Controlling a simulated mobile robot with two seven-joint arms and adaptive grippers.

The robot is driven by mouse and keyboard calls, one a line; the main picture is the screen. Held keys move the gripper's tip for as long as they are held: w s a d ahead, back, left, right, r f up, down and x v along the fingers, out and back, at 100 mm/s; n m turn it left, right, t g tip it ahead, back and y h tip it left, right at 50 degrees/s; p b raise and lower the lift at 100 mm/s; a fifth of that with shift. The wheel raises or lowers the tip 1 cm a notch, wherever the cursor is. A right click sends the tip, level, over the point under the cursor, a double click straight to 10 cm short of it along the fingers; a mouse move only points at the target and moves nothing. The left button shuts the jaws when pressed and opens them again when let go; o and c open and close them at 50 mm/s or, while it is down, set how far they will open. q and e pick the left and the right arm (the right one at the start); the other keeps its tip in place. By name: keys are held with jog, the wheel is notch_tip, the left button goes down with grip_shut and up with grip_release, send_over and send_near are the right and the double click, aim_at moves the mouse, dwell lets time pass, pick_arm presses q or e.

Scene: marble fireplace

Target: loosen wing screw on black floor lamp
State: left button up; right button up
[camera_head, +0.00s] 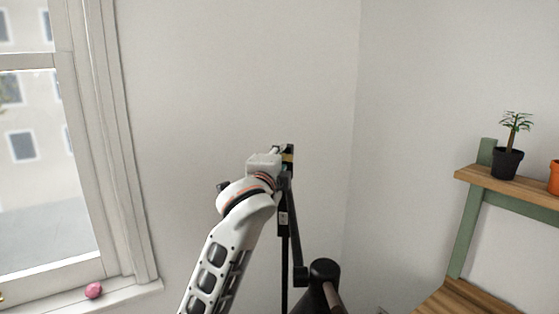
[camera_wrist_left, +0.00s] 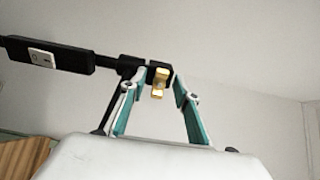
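The black floor lamp stands ahead of me, its thin pole (camera_head: 284,255) upright in front of the wall. The brass-coloured wing screw (camera_wrist_left: 158,82) is on the lamp's black joint in the left wrist view; in the head view only a small gold patch (camera_head: 288,157) shows beside my gripper. My left gripper (camera_head: 281,153) is at the top of the pole. In the left wrist view its teal-padded fingers (camera_wrist_left: 160,78) are apart, one on each side of the screw, with a gap visible on both sides. My right gripper is not in view.
A black lamp arm with a white switch (camera_wrist_left: 42,58) reaches left in the wrist view. A dark rounded part (camera_head: 325,270) is low beside the pole. A wooden shelf (camera_head: 535,193) with potted plants (camera_head: 508,163) is right. A pink ball (camera_head: 93,290) lies on the windowsill.

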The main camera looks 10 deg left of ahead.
pick_arm(q)
jog(key=s, duration=1.2)
jog(key=s+a+f+n+g+h, duration=0.1)
jog(key=s+f+n+g, duration=0.15)
jog(key=f, duration=1.55)
jog(key=s+a+f+n+g, duration=0.15)
jog(key=f+n, duration=0.25)
jog(key=f, duration=1.3)
jog(key=s+a+f+n+g, duration=0.1)
jog(key=s+a+f+n, duration=0.1)
jog(key=s+f, duration=1)
jog(key=s+a+f+n+g+h, duration=0.1)
jog(key=s+f+n, duration=0.4)
jog(key=s+f, duration=0.6)
jog(key=shift+s+a+f+g, duration=0.45)
jog(key=shift+f+g, duration=0.35)
jog(key=shift+f, duration=0.15)
jog(key=shift+w, duration=0.1)
